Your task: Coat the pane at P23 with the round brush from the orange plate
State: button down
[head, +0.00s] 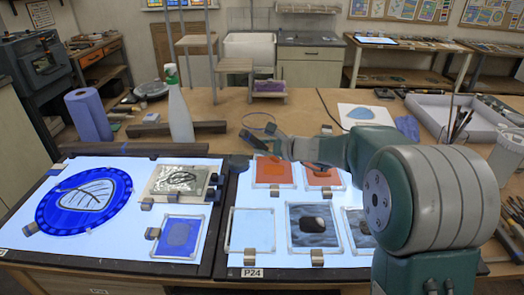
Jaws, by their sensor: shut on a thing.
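My gripper (268,147) reaches in from the right above the far edge of the right light panel. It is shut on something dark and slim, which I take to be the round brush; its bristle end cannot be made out. Two orange plates lie below and beside it, one at the left (273,176) and one at the right (325,181). In front of them lie a clear pale pane (251,230) and a grey streaked pane (328,238) with a black rounded thing on it. A third pane (358,228) is partly hidden by my arm. A label reads P24; no P23 label is readable.
A white spray bottle (180,118) and a blue roll (88,117) stand behind. A grey tray (440,108) and a brush pot (455,135) stand at right.

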aim_at(262, 147)
jog(key=shift+a, duration=0.1)
jog(key=shift+r, duration=2)
